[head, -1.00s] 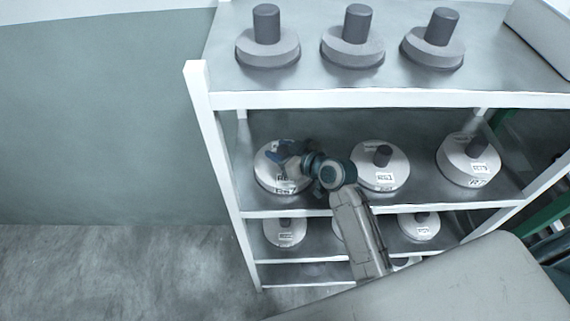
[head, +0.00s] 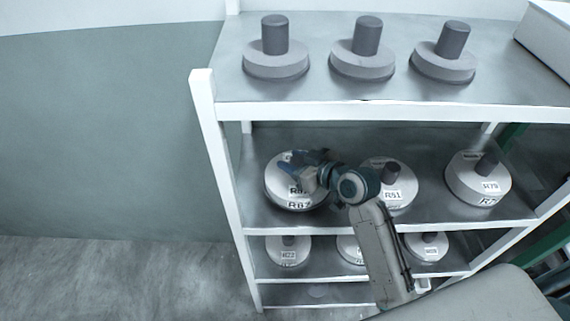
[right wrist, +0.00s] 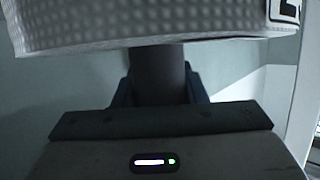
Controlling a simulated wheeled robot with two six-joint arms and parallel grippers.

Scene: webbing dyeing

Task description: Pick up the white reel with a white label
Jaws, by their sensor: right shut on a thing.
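A white reel (head: 283,194) with a white label and a dark centre post is at the left of the middle shelf (head: 245,212) in the head view. My right gripper (head: 303,169) reaches over it and is shut on its post. In the right wrist view the dark post (right wrist: 160,75) stands between the blue fingers, and the reel's white, dimpled side (right wrist: 150,28) fills the top. Part of its label shows at the top right corner. I cannot tell whether the reel is clear of the shelf. My left gripper is out of view.
Two more labelled white reels stand to the right, a middle one (head: 402,197) close to my arm and a right one (head: 468,190). More reels sit on the shelf below. Grey reels stand on top. A white rack post (head: 207,120) is left of the held reel.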

